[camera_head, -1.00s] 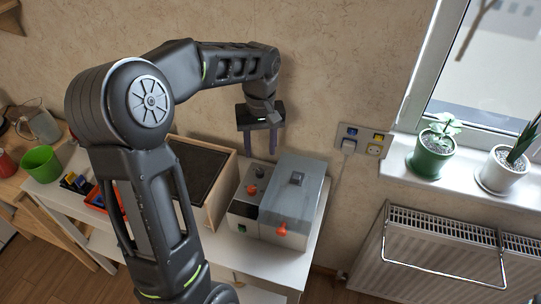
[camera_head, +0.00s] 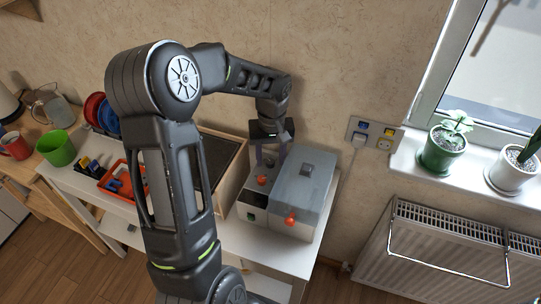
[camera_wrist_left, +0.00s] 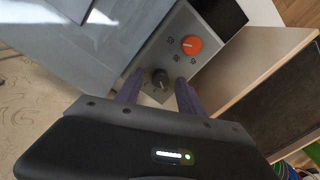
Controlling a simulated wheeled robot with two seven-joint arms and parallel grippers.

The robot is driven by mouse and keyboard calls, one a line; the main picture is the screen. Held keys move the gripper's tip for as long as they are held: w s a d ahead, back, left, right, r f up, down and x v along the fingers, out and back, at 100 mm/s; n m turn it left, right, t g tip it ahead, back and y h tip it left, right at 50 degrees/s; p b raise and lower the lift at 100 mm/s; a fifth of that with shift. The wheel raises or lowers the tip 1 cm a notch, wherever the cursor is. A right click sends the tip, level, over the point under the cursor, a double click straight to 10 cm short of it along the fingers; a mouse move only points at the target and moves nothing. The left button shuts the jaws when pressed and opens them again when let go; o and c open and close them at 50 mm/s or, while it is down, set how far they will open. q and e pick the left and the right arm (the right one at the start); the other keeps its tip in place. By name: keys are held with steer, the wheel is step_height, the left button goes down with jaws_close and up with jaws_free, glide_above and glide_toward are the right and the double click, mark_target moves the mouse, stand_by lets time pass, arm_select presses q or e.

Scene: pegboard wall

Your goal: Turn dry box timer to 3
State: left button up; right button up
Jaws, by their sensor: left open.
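The grey dry box (camera_head: 305,188) stands on the white table, with a control panel (camera_head: 252,199) along its left side. In the left wrist view the panel carries an orange-red knob (camera_wrist_left: 191,45) and a dark knob (camera_wrist_left: 160,78), with small marks that I cannot read. My left gripper (camera_head: 270,162) points down over the panel, open. In the wrist view its fingers (camera_wrist_left: 158,91) stand either side of the dark knob, which shows between their tips; I cannot tell whether they touch it. The orange-red knob also shows in the head view (camera_head: 262,180). My right gripper is not in view.
An orange-red part (camera_head: 290,217) sticks out at the dry box's front. A dark-topped wooden box (camera_head: 236,185) stands close on its left. A wall socket plate (camera_head: 372,135) is behind to the right. An orange bin (camera_head: 112,186) and green cup (camera_head: 56,148) are at the left.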

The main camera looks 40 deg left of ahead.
arm_select(q)
jaws_close()
stand_by(0.5)
